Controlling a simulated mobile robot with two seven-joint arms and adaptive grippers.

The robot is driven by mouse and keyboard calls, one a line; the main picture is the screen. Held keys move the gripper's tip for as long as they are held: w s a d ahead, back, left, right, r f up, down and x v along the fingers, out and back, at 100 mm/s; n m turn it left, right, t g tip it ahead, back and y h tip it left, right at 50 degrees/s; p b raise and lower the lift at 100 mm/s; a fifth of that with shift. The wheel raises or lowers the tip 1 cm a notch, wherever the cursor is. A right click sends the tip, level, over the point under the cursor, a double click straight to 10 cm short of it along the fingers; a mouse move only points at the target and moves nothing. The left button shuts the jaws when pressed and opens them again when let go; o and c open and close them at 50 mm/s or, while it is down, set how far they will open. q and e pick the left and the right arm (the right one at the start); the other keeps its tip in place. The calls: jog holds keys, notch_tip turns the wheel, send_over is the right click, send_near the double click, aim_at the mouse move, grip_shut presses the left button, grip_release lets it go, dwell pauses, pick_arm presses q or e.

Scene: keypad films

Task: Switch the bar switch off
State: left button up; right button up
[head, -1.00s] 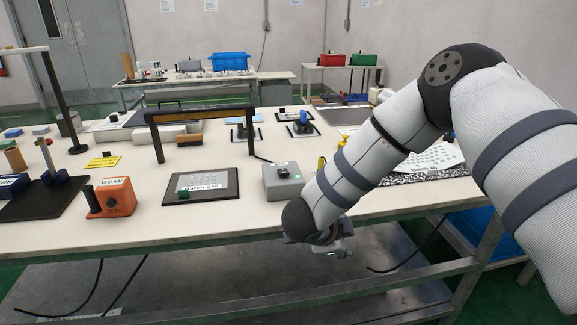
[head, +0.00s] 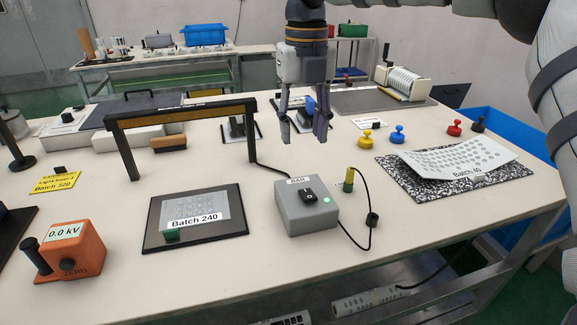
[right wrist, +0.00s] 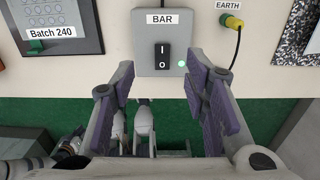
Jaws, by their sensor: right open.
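The bar switch is a grey box labelled BAR (head: 294,222) on the table, with a black rocker (head: 309,196) on top and a small green light that looks lit. In the right wrist view the rocker (right wrist: 163,57) carries I and O marks, and the green light (right wrist: 182,64) is at its right. My right gripper (head: 304,138) is open and empty, pointing down above the table. In the right wrist view its purple-padded fingers (right wrist: 161,78) spread on either side below the rocker, apart from it. My left gripper is not in view.
A black bar frame (head: 180,115) stands behind the box, and a Batch 240 plate (head: 195,245) lies left of it. A yellow-green earth plug (head: 348,180) with a black cable is close on the right. An orange meter (head: 72,250) sits at front left.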

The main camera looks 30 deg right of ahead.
aim_at(305, 189)
jog(key=f, duration=0.1)
jog(key=s+f, duration=0.1)
jog(key=f, duration=0.1)
jog(key=shift+s+f, duration=0.35)
jog(key=shift+f, duration=0.05)
jog(key=f, duration=0.7)
jog(key=shift+w+f, duration=0.15)
jog(key=shift+w, duration=0.05)
jog(key=shift+c, duration=0.3)
grip_shut()
